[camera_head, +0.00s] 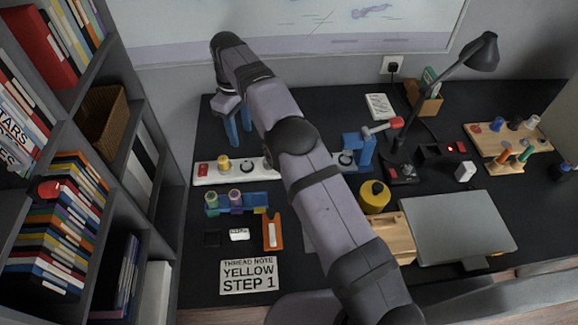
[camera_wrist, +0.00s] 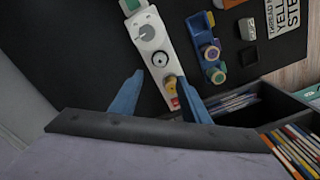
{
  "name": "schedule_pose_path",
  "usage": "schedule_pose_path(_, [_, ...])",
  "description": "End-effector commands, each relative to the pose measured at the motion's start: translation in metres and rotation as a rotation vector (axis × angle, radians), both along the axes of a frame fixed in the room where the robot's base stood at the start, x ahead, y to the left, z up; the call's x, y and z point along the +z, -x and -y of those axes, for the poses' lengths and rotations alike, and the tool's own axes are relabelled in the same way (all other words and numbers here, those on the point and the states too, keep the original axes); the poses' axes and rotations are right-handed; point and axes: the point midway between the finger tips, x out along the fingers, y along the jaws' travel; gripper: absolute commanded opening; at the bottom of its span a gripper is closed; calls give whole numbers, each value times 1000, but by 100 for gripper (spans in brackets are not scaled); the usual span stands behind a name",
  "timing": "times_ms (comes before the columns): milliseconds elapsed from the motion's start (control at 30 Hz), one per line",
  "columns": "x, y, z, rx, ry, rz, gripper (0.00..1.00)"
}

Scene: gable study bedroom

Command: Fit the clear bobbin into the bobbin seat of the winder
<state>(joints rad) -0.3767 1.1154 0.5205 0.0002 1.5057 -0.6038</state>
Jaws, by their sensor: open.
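The winder is a long white base (camera_head: 202,173) with a yellow spool (camera_head: 223,163), a dark ring (camera_head: 245,167) and a blue block with a red-knobbed crank (camera_head: 360,148). My arm hides its middle. The dark ring, pale at its centre, also shows in the wrist view (camera_wrist: 160,58); I cannot tell whether it is the bobbin seat.
A note reading "THREAD NOTE YELLOW STEP 1" (camera_head: 249,275) lies in front. A bookshelf (camera_head: 165,170) stands left. The desk's back left is clear.

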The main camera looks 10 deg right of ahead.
Motion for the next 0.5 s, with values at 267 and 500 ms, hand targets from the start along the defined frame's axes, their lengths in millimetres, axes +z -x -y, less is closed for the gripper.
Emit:
schedule_pose_path(267, [11,4,22,-81,0,0,42])
schedule_pose_path(500, [27,31,72,-262,0,3,42])
